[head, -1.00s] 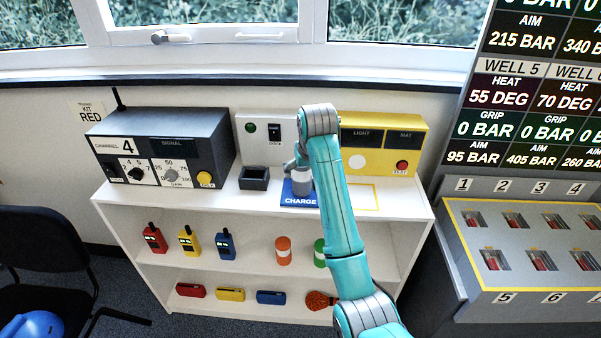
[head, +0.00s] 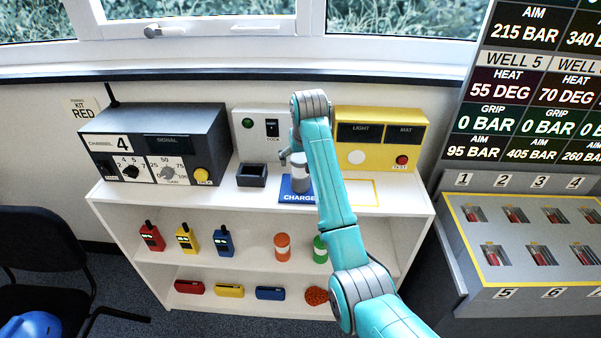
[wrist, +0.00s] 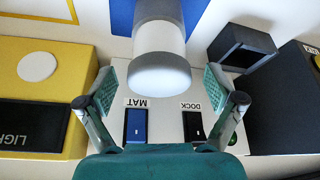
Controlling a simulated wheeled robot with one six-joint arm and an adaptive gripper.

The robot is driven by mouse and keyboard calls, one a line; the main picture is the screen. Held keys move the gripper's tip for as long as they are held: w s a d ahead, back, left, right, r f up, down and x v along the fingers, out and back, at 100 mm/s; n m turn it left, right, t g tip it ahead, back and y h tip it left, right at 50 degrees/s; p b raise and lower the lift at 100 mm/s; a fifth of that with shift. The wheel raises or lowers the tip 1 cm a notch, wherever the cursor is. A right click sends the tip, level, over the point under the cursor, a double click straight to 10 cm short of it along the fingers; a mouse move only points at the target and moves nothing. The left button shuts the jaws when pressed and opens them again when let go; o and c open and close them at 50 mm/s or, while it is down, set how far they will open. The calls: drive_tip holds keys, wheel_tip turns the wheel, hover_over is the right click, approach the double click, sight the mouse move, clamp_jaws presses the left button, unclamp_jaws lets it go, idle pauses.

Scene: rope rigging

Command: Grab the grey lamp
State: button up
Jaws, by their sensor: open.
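The grey lamp (head: 301,174), a cylinder with grey ends and a pale middle band, stands upright on the blue CHARGE mat (head: 296,198) on the shelf top. My arm hides part of it in the head view. In the wrist view the lamp (wrist: 160,45) is at the top centre, with blue mat behind it. My gripper (wrist: 160,86) is open, its two fingers spread to either side of the lamp's near end, with gaps visible. In the head view my gripper (head: 289,157) is just behind and left of the lamp's top.
A small dark open box (head: 252,175) stands left of the mat. A yellow LIGHT/MAT box (head: 381,143) stands to the right, a grey radio unit (head: 158,147) farther left. A pale panel with DOCK and MAT switches (wrist: 167,122) is behind. Shelves below hold radios and canisters.

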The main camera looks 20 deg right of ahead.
drive_tip(key=shift+x, duration=1.65)
